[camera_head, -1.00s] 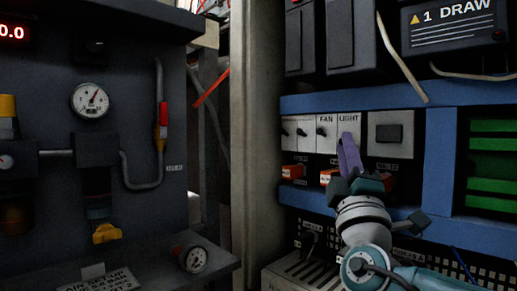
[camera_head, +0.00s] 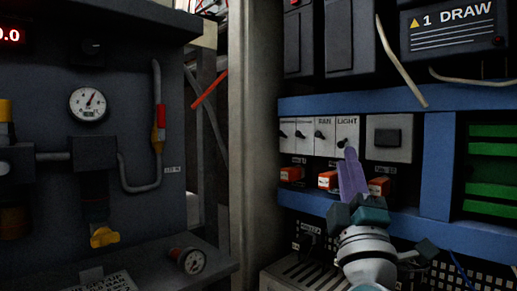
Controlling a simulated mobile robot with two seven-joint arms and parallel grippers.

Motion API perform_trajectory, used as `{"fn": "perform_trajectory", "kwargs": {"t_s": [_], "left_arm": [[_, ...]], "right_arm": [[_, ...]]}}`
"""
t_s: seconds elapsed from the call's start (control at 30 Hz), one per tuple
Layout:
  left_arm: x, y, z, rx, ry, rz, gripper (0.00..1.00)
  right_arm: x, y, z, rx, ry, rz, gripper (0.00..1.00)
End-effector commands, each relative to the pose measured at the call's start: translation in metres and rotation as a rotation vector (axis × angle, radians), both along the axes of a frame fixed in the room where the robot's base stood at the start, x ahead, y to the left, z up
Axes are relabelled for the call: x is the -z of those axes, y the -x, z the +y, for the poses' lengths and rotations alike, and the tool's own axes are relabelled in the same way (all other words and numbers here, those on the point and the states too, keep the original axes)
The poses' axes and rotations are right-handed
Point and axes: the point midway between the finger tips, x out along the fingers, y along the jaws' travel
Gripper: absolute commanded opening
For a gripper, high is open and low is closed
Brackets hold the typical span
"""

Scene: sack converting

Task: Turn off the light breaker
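The light breaker (camera_head: 347,130) is a white switch under the label LIGHT, at the right end of a row on the blue rack. Its small dark lever (camera_head: 342,143) sits lower than the levers beside it. My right gripper (camera_head: 350,152) has purple fingers and points up just below the breaker, its tips close to the lower edge. The fingers overlap in this view, so I cannot tell whether they are apart. I cannot tell if they touch the breaker. My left gripper is not in view.
The fan breaker (camera_head: 324,134) and other white switches stand directly left. Orange blocks (camera_head: 328,180) line the row below. A grey box (camera_head: 389,138) is at the right. A pale post (camera_head: 255,140) separates the rack from the dark gauge panel (camera_head: 50,60).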

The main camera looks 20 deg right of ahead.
Motion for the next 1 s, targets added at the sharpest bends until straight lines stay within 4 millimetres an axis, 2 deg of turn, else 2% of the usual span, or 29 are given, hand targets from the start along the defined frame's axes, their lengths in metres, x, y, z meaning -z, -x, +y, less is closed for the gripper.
{"fn": "perform_trajectory", "kwargs": {"t_s": [0.03,0.2,0.33,1.0], "left_arm": [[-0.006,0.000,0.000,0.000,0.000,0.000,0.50],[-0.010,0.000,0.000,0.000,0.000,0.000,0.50],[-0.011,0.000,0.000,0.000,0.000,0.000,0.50],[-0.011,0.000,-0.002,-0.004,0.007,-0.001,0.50]], "right_arm": [[0.005,0.008,0.005,-0.002,-0.001,0.005,0.27],[0.026,0.029,0.016,-0.002,-0.001,0.003,0.27],[0.035,0.039,0.021,0.000,0.000,0.002,0.27],[0.038,0.042,0.023,-0.001,-0.001,0.000,0.27]]}}
